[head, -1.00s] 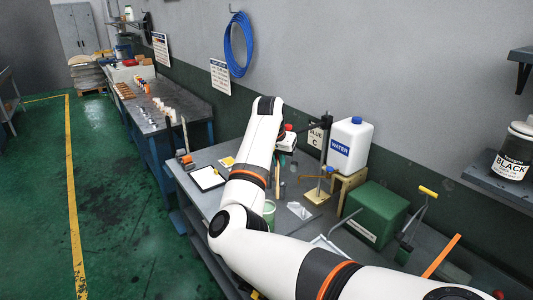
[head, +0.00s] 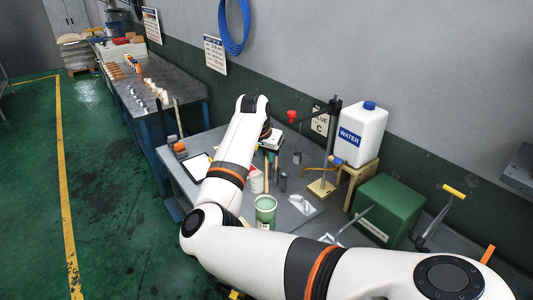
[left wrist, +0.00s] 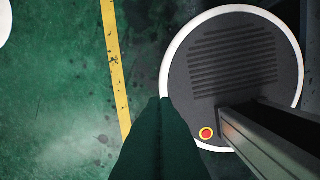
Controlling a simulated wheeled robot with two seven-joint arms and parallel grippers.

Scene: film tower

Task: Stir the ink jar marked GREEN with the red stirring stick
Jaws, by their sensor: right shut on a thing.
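My right arm reaches over the workbench. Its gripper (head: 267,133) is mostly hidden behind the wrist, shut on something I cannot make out. A pale green container (head: 265,207) stands on the bench beside my forearm; its label is too small to read, so I cannot tell whether it is the jar marked GREEN. Thin upright sticks (head: 277,164) show below the gripper; I cannot pick out a red stirring stick. In the left wrist view, my left gripper (left wrist: 160,99) is dark, with its fingers together and nothing visible between them, above the floor.
A white WATER jug (head: 360,133) stands on a wooden stand. A green box (head: 385,205), a clamp stand with a red-tipped arm (head: 291,116) and small dark jars (head: 283,182) crowd the bench (head: 205,145). The green floor (head: 115,220) at left is clear.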

